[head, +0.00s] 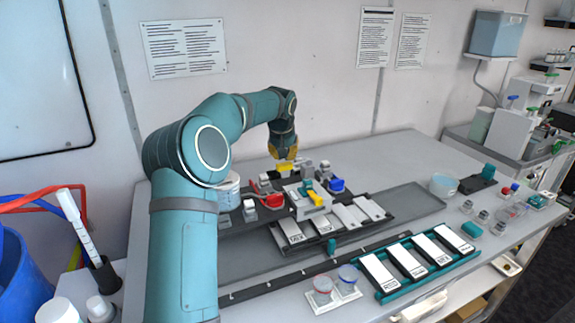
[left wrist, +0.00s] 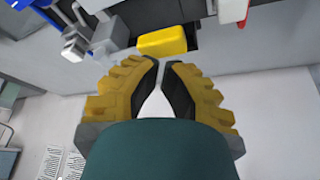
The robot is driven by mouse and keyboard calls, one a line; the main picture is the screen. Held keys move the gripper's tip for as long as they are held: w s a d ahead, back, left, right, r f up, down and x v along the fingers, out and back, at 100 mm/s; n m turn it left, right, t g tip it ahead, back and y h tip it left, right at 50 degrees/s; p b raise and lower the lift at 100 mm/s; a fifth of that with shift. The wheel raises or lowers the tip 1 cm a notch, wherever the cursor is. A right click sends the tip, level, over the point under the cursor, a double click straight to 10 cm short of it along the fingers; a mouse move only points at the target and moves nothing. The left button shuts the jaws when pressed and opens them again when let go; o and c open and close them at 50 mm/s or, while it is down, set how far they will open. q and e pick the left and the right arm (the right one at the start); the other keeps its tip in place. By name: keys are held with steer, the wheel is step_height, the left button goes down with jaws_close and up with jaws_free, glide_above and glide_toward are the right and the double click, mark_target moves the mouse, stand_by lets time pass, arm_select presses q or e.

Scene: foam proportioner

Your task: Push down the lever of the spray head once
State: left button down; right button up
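My left gripper (head: 285,157) comes down over the back of the device on the table. Its yellow fingers with black pads (left wrist: 161,62) are drawn together, tips almost touching, with nothing seen between them. A yellow block (left wrist: 162,41) is just beyond the tips in the left wrist view, apparently the yellow piece (head: 284,167) below the gripper in the head view. It looks like the spray head's lever, but I cannot be sure. Contact cannot be told. A second yellow part (head: 315,194) is on the grey assembly in front. My right gripper is not in view.
Red (head: 274,201) and blue (head: 337,184) parts flank the grey assembly. White labelled blocks (head: 358,212) lie in front, with more in a teal rack (head: 468,262). A clear bowl (head: 443,185) stands to the right. Bare table (head: 395,145) is free at the back right.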

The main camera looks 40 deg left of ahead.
mark_target(284, 165)
arm_select(q)
steer(key=shift+f+b, duration=1.45)
steer(key=shift+f, duration=1)
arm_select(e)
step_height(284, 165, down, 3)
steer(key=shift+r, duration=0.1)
arm_select(q)
step_height(284, 165, up, 6)
steer(key=p, duration=0.5)
step_height(284, 165, up, 2)
steer(key=shift+r+p, duration=0.2)
steer(key=shift+p, duration=0.9)
steer(key=shift+f, duration=0.1)
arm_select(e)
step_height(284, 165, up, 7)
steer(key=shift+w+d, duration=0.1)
